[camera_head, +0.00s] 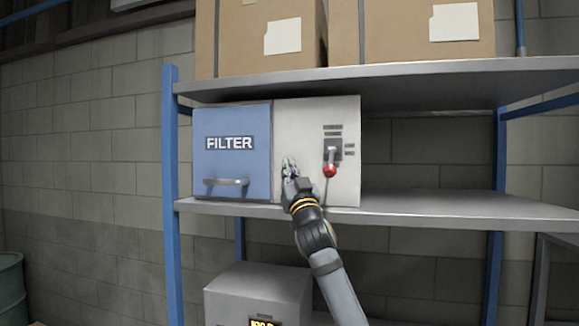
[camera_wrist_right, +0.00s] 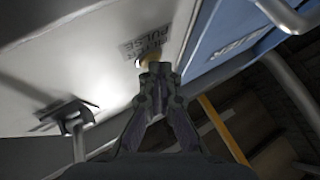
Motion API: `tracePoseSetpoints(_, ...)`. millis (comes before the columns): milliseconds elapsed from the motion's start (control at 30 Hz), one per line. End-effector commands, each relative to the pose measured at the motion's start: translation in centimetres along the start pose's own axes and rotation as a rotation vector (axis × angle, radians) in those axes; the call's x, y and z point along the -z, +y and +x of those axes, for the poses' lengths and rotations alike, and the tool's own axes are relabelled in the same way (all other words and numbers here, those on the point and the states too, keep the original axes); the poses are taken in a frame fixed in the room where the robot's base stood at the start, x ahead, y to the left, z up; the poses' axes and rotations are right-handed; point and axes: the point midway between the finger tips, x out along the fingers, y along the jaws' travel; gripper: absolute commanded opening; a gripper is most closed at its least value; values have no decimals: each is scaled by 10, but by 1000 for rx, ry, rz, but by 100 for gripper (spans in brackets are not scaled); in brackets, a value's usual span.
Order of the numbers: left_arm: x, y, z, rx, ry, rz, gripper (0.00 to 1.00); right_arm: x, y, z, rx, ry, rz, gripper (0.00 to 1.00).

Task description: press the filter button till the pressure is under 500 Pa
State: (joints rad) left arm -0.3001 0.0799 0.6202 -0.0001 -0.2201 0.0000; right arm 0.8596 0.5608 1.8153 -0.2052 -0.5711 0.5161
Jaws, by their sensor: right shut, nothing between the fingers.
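A box with a blue door marked FILTER (camera_head: 229,165) and a pale panel (camera_head: 302,125) sits on the shelf. My right gripper (camera_head: 289,166) is shut and empty in front of the pale panel, its fingers pointing at it. In the head view the gripper hides the button. A grey box (camera_head: 257,285) below carries orange digits (camera_head: 264,322), cut off and unreadable.
A lever with a red knob (camera_head: 330,170) stands on the panel close to the right of my gripper. The blue door has a bar handle (camera_head: 226,182). Cardboard boxes (camera_head: 258,35) fill the upper shelf. The lower shelf (camera_head: 450,205) is bare to the right.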

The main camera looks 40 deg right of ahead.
Motion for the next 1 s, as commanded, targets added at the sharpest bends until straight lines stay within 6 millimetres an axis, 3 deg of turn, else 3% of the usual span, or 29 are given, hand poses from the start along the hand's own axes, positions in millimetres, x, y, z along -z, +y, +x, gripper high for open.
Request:
tracePoseSetpoints(567, 0, 0, 1, 0, 0, 0, 0, -2, 2, 2, 0, 0, 0, 0)
tracePoseSetpoints(1000, -1, 0, 6, 0, 0, 0, 0, 6, -7, -9, 0, 0, -1, 0)
